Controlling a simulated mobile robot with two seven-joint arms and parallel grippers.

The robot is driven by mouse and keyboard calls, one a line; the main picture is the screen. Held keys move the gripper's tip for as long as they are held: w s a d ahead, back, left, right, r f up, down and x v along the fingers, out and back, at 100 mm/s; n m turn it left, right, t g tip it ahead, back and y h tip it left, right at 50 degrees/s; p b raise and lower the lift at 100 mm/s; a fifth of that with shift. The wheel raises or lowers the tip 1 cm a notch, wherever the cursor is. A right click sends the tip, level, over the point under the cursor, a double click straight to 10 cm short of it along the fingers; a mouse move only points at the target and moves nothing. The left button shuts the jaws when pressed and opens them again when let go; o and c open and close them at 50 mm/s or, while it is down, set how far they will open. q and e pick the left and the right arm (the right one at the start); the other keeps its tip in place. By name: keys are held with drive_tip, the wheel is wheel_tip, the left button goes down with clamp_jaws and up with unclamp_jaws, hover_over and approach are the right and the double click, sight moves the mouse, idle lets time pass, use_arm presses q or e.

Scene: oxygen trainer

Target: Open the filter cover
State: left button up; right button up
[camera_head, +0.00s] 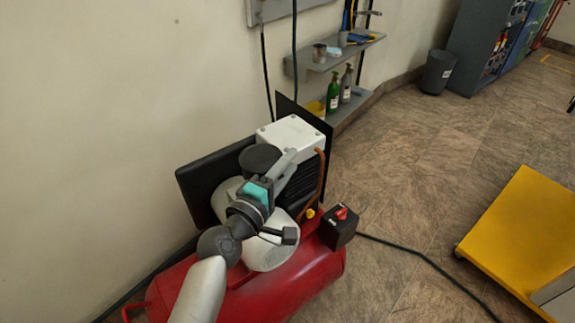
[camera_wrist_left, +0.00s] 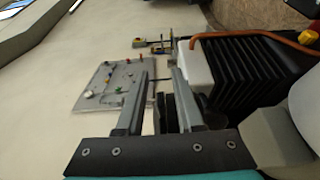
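A black round cap (camera_head: 260,158), which looks like the filter cover, sits on the compressor beside its white-topped motor block (camera_head: 290,133). My left gripper (camera_head: 289,160) is close to the cap, on its right side in the head view. Whether it touches the cap I cannot tell. In the left wrist view, the two fingers (camera_wrist_left: 163,70) stand apart with a gap between them. A dark surface shows through the gap, and I cannot tell what it belongs to. The cap is not clearly seen in that view. My right gripper is in neither view.
The red compressor tank (camera_head: 305,280) lies below, with a black switch box (camera_head: 338,228) at its right. A copper pipe (camera_head: 320,178) curves beside the fins. A wall shelf (camera_head: 335,58) holds bottles.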

use_arm(q)
clamp_jaws()
idle(1.4)
